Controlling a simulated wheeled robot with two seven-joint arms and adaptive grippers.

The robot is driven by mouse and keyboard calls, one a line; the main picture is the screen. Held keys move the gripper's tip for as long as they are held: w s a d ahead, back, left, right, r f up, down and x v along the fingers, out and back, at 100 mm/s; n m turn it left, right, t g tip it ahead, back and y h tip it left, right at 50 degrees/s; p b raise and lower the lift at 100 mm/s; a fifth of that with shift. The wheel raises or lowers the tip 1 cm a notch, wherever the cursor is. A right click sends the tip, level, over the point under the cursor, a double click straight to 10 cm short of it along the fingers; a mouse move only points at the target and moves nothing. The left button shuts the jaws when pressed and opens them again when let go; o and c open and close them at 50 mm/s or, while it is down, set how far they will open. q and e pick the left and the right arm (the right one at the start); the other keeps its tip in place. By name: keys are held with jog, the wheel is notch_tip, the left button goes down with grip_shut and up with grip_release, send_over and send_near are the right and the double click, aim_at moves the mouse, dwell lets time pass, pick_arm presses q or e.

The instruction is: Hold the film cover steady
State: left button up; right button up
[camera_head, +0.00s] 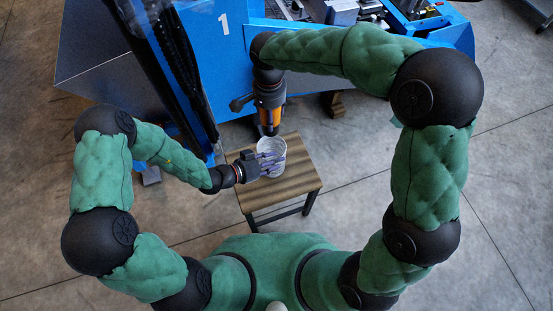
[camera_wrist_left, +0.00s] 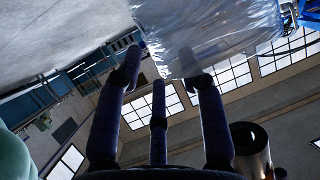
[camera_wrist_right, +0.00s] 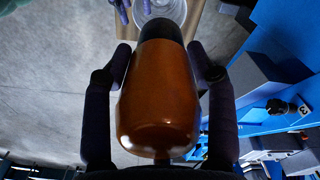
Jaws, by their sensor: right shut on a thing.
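A clear container (camera_head: 272,157) with a shiny, see-through film stands on a small wooden stool. The crinkled film also shows at the top of the left wrist view (camera_wrist_left: 210,40). My left gripper (camera_head: 265,161) is beside the container, its purple fingers reaching to its near left side. The fingers are spread with the film ahead of their tips; whether they touch it I cannot tell. My right gripper (camera_wrist_right: 160,60) is shut on an amber bottle (camera_wrist_right: 158,100) with a dark end. The bottle (camera_head: 269,118) points down, just above and behind the container.
The stool's slatted wooden top (camera_head: 297,178) is bare at its right and front. A blue workbench (camera_head: 235,70) with equipment stands behind, close to my right gripper. Grey concrete floor (camera_head: 370,210) is clear to the right of the stool.

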pick_arm(q)
jog(key=shift+w+d+f, duration=0.3)
jog(key=shift+d, duration=0.3)
grip_shut()
dwell(1.3)
